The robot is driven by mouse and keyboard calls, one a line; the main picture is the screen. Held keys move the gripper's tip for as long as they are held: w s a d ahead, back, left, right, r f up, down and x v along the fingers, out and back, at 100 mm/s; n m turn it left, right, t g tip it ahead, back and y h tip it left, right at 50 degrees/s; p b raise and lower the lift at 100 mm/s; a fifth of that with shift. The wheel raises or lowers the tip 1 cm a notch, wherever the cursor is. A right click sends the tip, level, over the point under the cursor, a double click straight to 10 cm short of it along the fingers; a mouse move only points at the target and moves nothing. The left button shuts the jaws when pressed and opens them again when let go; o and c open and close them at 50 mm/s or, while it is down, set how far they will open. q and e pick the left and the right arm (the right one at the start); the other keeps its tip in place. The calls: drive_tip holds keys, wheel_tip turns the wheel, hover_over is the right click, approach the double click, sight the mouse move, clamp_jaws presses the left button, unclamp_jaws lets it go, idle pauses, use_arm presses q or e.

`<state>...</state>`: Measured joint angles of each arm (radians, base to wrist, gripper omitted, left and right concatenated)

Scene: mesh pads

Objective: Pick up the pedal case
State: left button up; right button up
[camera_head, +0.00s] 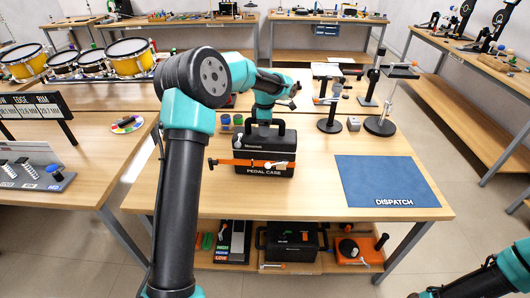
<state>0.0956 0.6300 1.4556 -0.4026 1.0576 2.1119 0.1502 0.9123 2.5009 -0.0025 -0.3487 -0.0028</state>
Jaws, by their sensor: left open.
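The pedal case (264,170) is a black box with an orange strap, a top handle and the words "PEDAL CASE" on its front. It stands upright on the wooden table, left of the blue mat marked "DISPATCH" (388,182). My left arm reaches up and over from the front. Its gripper (263,118) is open, directly behind or above the case's handle. The fingertips are small and partly hidden, so I cannot tell whether they touch the handle. Part of my right arm shows at the bottom right corner, but its gripper is out of view.
Black stands (330,115) and a small grey box (353,124) are right of the case; small coloured jars (225,122) are behind it at left. The table (310,195) is clear between case and mat. A lower shelf holds black and orange gear (292,240).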

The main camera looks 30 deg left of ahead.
use_arm(q)
drive_tip(key=shift+f, duration=0.15)
idle(0.3)
clamp_jaws()
idle(1.2)
